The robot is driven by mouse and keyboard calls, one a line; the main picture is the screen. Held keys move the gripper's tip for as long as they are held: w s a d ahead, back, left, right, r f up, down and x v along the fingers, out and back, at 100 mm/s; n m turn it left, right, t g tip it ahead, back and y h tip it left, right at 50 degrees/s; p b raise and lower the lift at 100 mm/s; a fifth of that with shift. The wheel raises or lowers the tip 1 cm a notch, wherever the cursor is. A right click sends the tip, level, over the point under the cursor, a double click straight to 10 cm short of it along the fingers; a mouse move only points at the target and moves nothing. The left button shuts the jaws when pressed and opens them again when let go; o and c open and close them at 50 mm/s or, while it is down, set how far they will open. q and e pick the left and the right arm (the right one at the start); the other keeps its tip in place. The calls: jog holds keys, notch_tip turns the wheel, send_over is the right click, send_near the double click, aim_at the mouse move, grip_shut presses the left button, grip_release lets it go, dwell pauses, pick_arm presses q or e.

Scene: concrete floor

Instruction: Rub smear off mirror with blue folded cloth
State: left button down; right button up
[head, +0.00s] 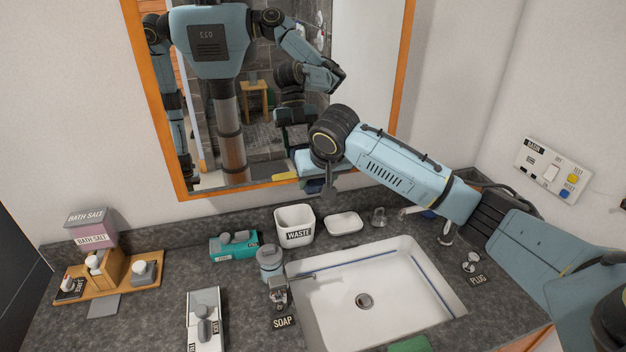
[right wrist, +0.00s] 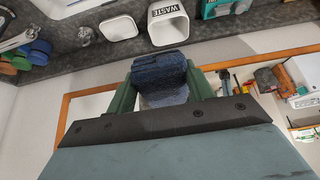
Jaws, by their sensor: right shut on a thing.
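The mirror (head: 355,60) in its orange wooden frame hangs on the wall above the basin, reflecting my body and the room. My right gripper (head: 316,180) is at the mirror's lower right part, and my arm covers some of the glass. In the right wrist view its green fingers are shut on the blue folded cloth (right wrist: 160,72), which lies in front of the mirror. I cannot tell whether the cloth touches the glass. I cannot make out the smear clearly; a small yellow patch (head: 286,176) shows beside the gripper low on the mirror.
Below stand a white waste bin (head: 294,226), a soap dish (head: 343,223), a teal box (head: 234,245) and a soap bottle (head: 270,262). The white basin (head: 420,290) is empty. A wooden tray (head: 140,282) is at left. Something green (head: 408,344) lies at the front edge.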

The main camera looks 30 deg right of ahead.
jog(key=d, duration=0.2)
jog(key=s+d, duration=0.1)
jog(key=d, duration=0.2)
jog(key=shift+s+r, duration=0.1)
dwell(0.5)
jog(key=shift+a, duration=0.1)
jog(key=shift+w+a, duration=0.2)
jog(key=shift+a, duration=0.55)
jog(key=shift+w+a, duration=0.15)
jog(key=shift+a, duration=0.55)
jog(key=shift+a, duration=0.15)
jog(key=shift+w+a, duration=0.2)
jog(key=shift+a, duration=0.4)
jog(key=shift+w+a, duration=0.15)
jog(key=shift+a, duration=0.45)
jog(key=shift+a, duration=0.1)
jog(key=a, duration=0.2)
jog(key=w+a, duration=0.1)
jog(key=a, duration=0.2)
jog(key=shift+w, duration=0.2)
